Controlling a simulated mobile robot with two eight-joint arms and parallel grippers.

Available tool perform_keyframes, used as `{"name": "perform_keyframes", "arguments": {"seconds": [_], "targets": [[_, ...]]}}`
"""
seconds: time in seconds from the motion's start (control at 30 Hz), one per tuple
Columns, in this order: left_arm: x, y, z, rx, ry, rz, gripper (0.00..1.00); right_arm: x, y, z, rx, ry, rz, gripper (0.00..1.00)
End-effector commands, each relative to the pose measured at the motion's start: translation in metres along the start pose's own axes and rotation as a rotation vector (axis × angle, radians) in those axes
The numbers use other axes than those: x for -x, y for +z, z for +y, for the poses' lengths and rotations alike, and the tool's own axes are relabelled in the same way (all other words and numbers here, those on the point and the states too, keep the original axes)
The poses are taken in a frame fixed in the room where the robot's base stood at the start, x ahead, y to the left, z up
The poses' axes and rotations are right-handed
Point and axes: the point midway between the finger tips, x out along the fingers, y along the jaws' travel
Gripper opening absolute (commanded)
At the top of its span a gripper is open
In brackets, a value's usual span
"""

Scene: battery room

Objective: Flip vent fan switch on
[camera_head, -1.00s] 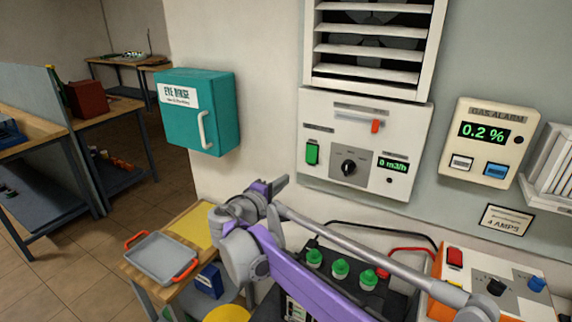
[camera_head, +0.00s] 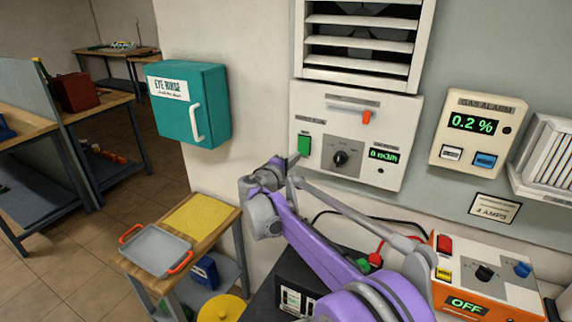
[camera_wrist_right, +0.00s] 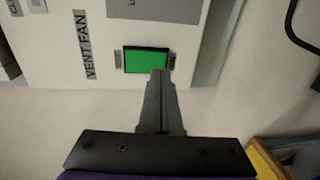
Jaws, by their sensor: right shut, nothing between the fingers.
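The vent fan panel (camera_head: 330,172) is a white box on the wall under a louvred vent. Its green rocker switch (camera_head: 304,145) is at the panel's left, and it shows in the right wrist view (camera_wrist_right: 146,60) beside the "VENT FAN" label. My right gripper (camera_head: 292,160) is shut and empty, its tips at the lower edge of the green switch. In the right wrist view the closed fingers (camera_wrist_right: 158,75) overlap the switch's lower right corner; whether they touch it I cannot tell. The panel's display (camera_head: 384,155) reads 0 m3/h. My left gripper is not in view.
A teal eye rinse box (camera_head: 190,105) hangs to the left. A gas alarm (camera_head: 478,135) is at right. Below are a grey tray (camera_head: 155,250) and an orange charger unit (camera_head: 485,285).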

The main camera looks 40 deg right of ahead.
Motion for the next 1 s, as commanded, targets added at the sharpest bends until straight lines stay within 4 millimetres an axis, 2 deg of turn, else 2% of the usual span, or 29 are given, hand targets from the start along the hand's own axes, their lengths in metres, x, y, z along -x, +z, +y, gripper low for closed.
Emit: {"name": "perform_keyframes", "arguments": {"seconds": [0.1,0.23,0.6,0.7,1.0], "targets": [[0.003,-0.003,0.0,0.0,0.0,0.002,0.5,-0.015,0.0,0.001,-0.001,0.0,-0.001,0.0],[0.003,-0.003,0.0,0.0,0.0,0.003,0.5,-0.023,0.0,0.001,-0.001,0.0,0.001,0.0],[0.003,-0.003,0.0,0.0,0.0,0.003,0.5,-0.025,0.0,0.0,-0.001,0.0,0.001,0.0],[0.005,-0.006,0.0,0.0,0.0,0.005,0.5,-0.032,0.0,-0.001,-0.001,0.0,0.0,0.0],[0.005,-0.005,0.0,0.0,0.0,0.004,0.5,-0.03,-0.001,-0.002,0.0,0.0,0.001,0.0]]}}
